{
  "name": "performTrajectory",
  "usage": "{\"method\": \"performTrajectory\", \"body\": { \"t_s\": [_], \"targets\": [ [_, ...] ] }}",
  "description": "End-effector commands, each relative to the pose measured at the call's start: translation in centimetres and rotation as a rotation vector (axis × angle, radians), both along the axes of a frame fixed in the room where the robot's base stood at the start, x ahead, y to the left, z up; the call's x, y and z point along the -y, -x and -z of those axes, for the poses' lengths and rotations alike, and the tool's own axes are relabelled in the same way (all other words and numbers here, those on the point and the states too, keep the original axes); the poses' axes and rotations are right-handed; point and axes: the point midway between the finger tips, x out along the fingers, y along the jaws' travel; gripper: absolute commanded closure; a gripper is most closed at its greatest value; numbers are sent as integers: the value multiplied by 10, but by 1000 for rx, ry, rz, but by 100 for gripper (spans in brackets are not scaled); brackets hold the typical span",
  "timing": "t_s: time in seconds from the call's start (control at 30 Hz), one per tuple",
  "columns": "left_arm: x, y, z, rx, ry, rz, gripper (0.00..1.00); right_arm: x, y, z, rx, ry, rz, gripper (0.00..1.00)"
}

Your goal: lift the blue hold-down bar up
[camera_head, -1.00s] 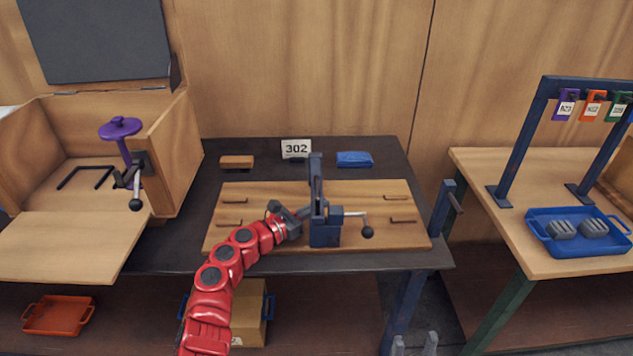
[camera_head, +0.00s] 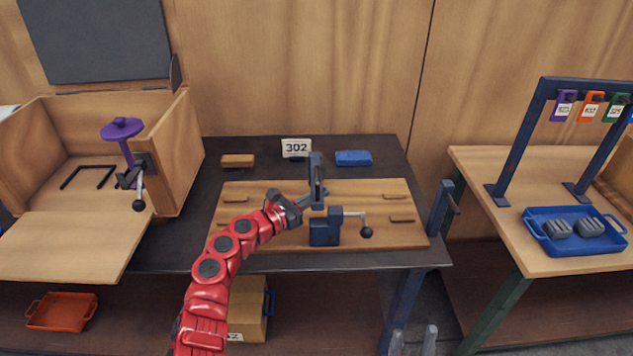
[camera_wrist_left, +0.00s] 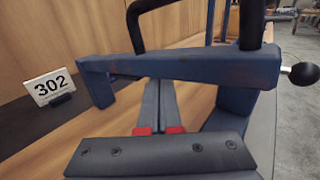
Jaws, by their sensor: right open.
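The blue hold-down bar (camera_head: 317,172) belongs to a blue clamp on a wooden board in the head view. In the left wrist view the bar (camera_wrist_left: 180,67) crosses the picture, with black handles rising above it. My left gripper (camera_head: 306,201) is at the clamp, just left of the bar. In the left wrist view its fingers (camera_wrist_left: 159,112) lie close together with nothing seen between them, and their far ends pass beneath the bar. Contact cannot be told. My right gripper (camera_head: 414,342) is open and empty at the bottom edge of the head view.
A crank with a black knob (camera_head: 366,232) sticks out right of the clamp's block. A 302 sign (camera_head: 296,148) and a blue block (camera_head: 353,158) stand behind the board. A wooden box with a purple-handled valve (camera_head: 122,130) is left. A blue tray (camera_head: 547,245) is right.

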Motion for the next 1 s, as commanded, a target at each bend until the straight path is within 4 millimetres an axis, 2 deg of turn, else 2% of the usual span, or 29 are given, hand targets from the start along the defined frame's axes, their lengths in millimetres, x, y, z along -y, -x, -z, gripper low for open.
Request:
{"method": "performTrajectory", "body": {
  "t_s": [0.5, 1.0],
  "targets": [
    [0, -2, -33, 2, 1, 1, 100, 0, 0, -9, 0, 0, 0, 50],
    [0, -4, -38, 3, 0, 1, 100, 0, 0, -9, 0, 0, 0, 50]
  ]
}}
